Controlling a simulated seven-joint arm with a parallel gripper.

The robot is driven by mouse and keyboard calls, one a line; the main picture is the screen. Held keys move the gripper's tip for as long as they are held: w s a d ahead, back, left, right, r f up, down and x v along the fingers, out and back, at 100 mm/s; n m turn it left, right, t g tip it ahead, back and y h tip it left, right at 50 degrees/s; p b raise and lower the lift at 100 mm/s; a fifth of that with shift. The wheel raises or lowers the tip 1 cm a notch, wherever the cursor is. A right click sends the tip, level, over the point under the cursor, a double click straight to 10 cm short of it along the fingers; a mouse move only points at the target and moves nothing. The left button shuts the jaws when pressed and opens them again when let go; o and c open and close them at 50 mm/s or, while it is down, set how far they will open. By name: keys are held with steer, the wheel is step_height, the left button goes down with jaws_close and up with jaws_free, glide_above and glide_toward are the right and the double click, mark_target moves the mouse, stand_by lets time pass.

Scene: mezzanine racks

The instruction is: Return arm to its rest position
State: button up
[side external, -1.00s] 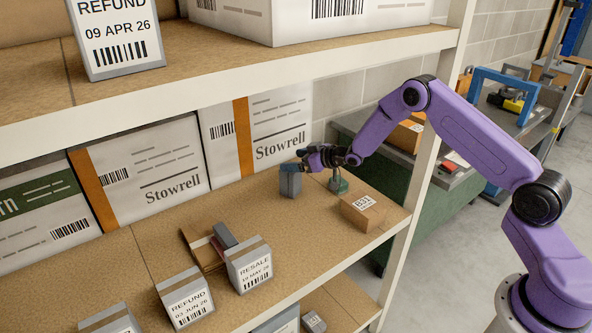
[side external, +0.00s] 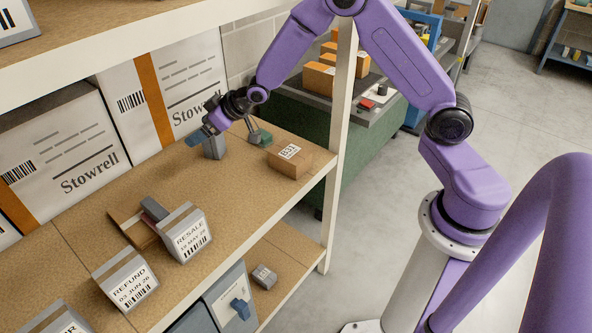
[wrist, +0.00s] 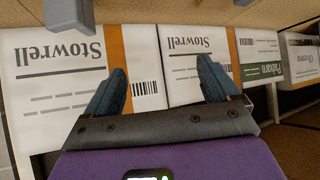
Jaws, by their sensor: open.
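My purple arm reaches over the rack's middle shelf (side external: 180,190). My gripper (side external: 192,137) is at the back of that shelf, close beside a small grey box (side external: 214,146). Its jaws are open. In the wrist view my gripper (wrist: 162,82) has its two blue-grey fingers spread wide with nothing between them. That view is upside down, with large white Stowrell cartons (wrist: 185,62) behind the fingers. A grey box (wrist: 69,15) shows at its top edge, apart from the fingers. I cannot tell the exact gap between gripper and box in the side view.
A green-based item (side external: 257,134) and a brown box labelled B31 (side external: 288,158) stand right of my gripper. A white rack post (side external: 340,140) is near the forearm. The upper shelf (side external: 110,40) overhangs at left. Labelled RESALE (side external: 186,232) and REFUND (side external: 126,280) boxes stand in front.

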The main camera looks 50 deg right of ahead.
steer(key=s+a+r+n+g, duration=0.2)
steer(key=s+r, duration=0.1)
steer(key=s, duration=0.7)
steer(key=s+a+r+n+g, duration=0.1)
steer(key=s+a+r+g, duration=0.2)
steer(key=s, duration=0.7)
steer(key=s+d+n+g+h, duration=0.1)
steer(key=s+d, duration=0.2)
steer(key=s, duration=0.5)
steer(key=s+d+r+n+g+h, duration=0.1)
steer(key=s+d, duration=0.3)
steer(key=s, duration=0.4)
steer(key=s+d+r+n+g+h, duration=0.1)
steer(key=s+d+n+g+h, duration=0.1)
steer(key=s, duration=0.6)
steer(key=shift+s+d+r+n, duration=0.15)
steer(key=shift+d+r+n, duration=0.15)
steer(key=shift+d, duration=0.55)
